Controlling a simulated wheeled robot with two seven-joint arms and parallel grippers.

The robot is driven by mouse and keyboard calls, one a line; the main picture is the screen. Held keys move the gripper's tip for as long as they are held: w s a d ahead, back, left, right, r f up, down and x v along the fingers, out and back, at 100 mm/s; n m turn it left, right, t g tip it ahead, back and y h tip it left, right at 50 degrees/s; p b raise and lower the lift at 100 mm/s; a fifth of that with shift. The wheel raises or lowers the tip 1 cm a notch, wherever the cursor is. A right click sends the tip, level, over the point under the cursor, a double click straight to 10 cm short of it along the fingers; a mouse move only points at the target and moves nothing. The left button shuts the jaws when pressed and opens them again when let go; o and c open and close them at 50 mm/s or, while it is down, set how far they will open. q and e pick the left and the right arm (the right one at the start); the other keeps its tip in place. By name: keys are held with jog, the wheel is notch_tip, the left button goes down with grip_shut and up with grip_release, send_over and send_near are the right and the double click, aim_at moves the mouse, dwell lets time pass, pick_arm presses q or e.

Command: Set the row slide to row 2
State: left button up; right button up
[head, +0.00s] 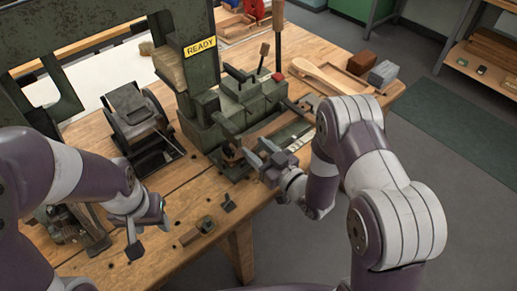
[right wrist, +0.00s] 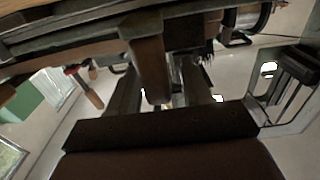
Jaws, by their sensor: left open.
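The green tufting machine (head: 235,105) stands on the wooden bench. A slide rail with a pale marked strip (head: 295,146) runs along its front right; I take this for the row slide, and its row marks are too small to read. My right gripper (head: 262,158) is low at the rail's front. In the right wrist view, a brown handle-like piece (right wrist: 149,62) lies between the fingers of my right gripper (right wrist: 160,92), with a gap on its right side. Contact on its left side is unclear. My left gripper (head: 148,228) is open and empty over the bench's front left.
A yellow READY sign (head: 201,46) is on the machine. A dark roller device (head: 138,115) stands to its left. Small dark parts (head: 206,224) lie on the front bench. A wooden brush body (head: 325,75) and two blocks (head: 383,73) lie at the right end.

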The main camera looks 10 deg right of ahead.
jog(key=shift+s+d, duration=0.1)
jog(key=v, duration=1.2)
jog(key=shift+s+b, duration=0.2)
jog(key=shift+b, duration=0.15)
